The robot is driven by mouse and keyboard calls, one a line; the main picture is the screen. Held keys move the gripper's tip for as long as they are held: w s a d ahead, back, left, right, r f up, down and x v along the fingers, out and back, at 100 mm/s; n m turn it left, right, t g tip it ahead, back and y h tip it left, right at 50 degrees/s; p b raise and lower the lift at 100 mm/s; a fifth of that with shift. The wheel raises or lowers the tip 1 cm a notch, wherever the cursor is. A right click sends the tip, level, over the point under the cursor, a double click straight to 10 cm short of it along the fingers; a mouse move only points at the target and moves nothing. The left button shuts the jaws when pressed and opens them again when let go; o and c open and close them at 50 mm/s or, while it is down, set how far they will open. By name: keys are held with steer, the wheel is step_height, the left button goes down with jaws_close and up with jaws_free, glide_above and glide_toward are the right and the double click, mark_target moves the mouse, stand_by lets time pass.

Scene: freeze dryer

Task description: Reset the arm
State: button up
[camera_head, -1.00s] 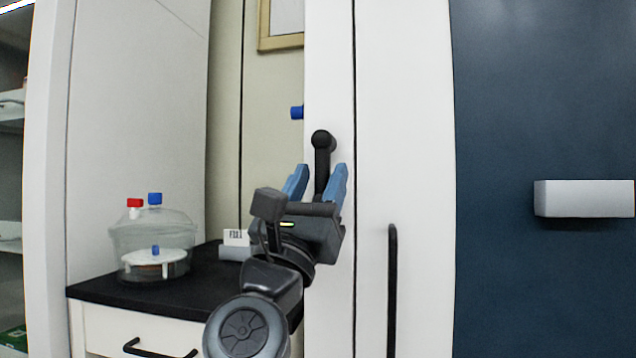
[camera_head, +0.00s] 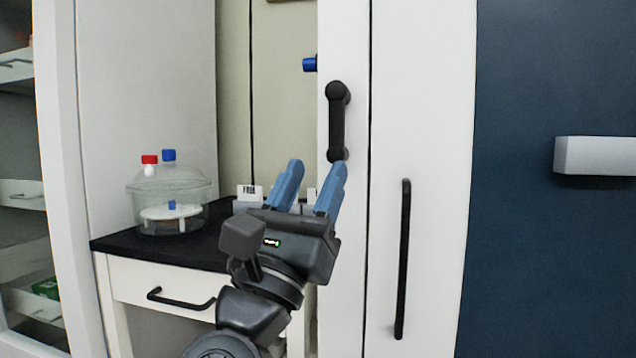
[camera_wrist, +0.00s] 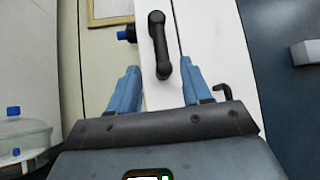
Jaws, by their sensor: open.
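My gripper (camera_head: 311,190) has two blue fingers, spread apart with nothing between them. In the head view it is just below and left of a black vertical door handle (camera_head: 337,122) on a narrow white cabinet door. The wrist view shows the same handle (camera_wrist: 158,45) ahead of the open fingers (camera_wrist: 157,88), apart from them. The handle's lower end shows just above and between the fingertips in the wrist view.
A clear glass vessel (camera_head: 195,190) with red and blue caps stands on a black counter (camera_head: 130,245) at left. A long black handle (camera_head: 403,260) is on the white door to the right. A pale bar handle (camera_head: 595,155) juts from a dark blue panel.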

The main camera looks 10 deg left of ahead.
steer(key=s+d+f+n+g+y, duration=0.1)
steer(key=s+d+f+n+y, duration=0.35)
steer(key=d+f+n, duration=0.65)
steer(key=s+d+f+n+y, duration=0.4)
steer(key=s+d+f+n, duration=0.15)
steer(key=f+n, duration=0.5)
steer(key=s+d+f+n+g, duration=0.3)
steer(key=s+d+f+n, duration=0.35)
steer(key=s, duration=0.25)
steer(key=s+d+f+n+g, duration=0.3)
steer(key=s+d+f+n, duration=0.3)
steer(key=s, duration=0.4)
steer(key=s+d+f+n+g+h, duration=0.25)
steer(key=s+n+g, duration=0.2)
steer(key=s, duration=0.85)
step_height(320, 180, up, 28)
steer(key=p, duration=2.8)
steer(key=shift+w+r+y, duration=0.2)
steer(key=shift+w+y, duration=0.1)
steer(key=shift+w, duration=0.1)
steer(key=shift+n, duration=0.25)
steer(key=shift+c, duration=0.3)
